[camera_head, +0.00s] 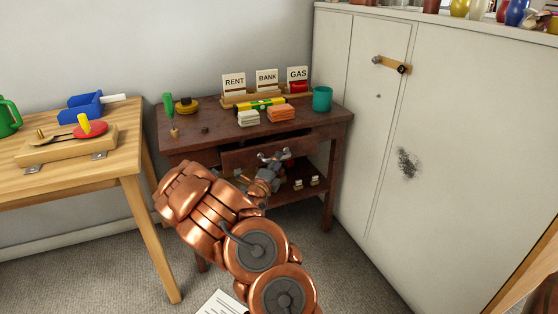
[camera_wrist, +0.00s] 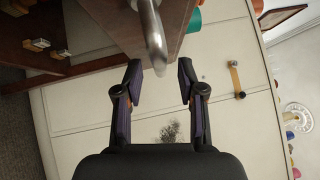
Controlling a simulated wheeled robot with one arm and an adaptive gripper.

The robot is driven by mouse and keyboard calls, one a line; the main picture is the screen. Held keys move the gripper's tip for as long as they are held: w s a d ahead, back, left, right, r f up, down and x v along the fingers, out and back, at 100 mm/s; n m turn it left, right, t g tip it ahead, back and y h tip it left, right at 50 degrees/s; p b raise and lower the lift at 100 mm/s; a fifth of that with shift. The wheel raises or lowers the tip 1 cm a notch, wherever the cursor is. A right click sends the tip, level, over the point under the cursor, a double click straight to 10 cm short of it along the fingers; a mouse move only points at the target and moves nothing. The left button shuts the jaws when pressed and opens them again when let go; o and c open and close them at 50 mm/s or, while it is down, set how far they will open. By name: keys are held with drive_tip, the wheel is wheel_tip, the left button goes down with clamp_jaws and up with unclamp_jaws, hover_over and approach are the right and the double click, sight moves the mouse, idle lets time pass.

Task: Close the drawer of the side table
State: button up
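The side table (camera_head: 215,134) is dark brown and stands against the wall, left of the white cabinet. Its drawer (camera_head: 240,159) stands out a little from the table, with a dark gap above its front. My gripper (camera_head: 272,163) is at the drawer front, by the metal handle, and partly covers the front's right half. In the wrist view my gripper (camera_wrist: 160,74) is open, its two dark fingers apart. The curved silver handle (camera_wrist: 151,30) reaches down between the fingertips without visible contact. The drawer front (camera_wrist: 120,20) is brown wood beside it. The drawer's inside is hidden.
Letter holders, paper stacks and a teal cup (camera_head: 322,99) stand on the tabletop. A lower shelf holds small items (camera_head: 306,183). The white cabinet (camera_head: 450,130) stands close on the right. A light wooden table (camera_head: 80,180) is at left. Paper (camera_head: 222,303) lies on the carpet.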

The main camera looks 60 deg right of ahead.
drive_tip(key=shift+x, duration=1.2)
drive_tip(key=shift+c, duration=0.3)
clamp_jaws()
